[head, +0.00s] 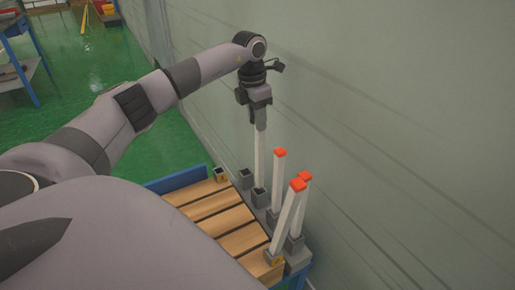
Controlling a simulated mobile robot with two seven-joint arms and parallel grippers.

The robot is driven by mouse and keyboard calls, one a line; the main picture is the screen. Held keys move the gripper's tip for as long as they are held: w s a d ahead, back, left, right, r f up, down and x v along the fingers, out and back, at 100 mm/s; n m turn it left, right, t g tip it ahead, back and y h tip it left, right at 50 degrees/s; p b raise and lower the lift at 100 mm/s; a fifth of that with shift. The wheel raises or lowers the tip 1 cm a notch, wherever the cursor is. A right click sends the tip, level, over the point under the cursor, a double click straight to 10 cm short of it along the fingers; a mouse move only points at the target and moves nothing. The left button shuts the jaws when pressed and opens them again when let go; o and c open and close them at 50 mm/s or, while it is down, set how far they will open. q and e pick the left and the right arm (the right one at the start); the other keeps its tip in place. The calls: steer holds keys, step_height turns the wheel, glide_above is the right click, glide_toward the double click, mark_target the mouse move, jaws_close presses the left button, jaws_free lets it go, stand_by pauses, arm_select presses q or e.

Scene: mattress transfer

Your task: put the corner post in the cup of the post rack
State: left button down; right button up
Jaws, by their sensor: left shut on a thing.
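A white corner post (260,156) hangs upright below my left gripper (261,106), which is shut on its top end. The lower end of the post meets a dark-mouthed grey cup (259,198) of the post rack. I cannot tell whether the end is inside the cup, above it or behind it. Another grey cup (245,180) beside it looks empty. Three other white posts with orange tops (279,153) stand in the row nearer me. My right gripper is not in view.
A slatted wooden platform (222,213) with a blue edge board (178,180) lies left of the rack. A pale wall (400,130) is close on the right. Green floor (95,95) is open at the far left.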

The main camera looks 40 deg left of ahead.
arm_select(q)
step_height(320, 180, down, 9)
steer(key=shift+r+b, duration=0.1)
steer(key=shift+b, duration=0.4)
steer(key=c, duration=0.8)
jaws_free()
steer(key=shift+f, duration=0.2)
steer(key=p, duration=0.2)
glide_toward(256, 140)
steer(key=shift+d+r, duration=0.15)
steer(key=shift+r, duration=0.3)
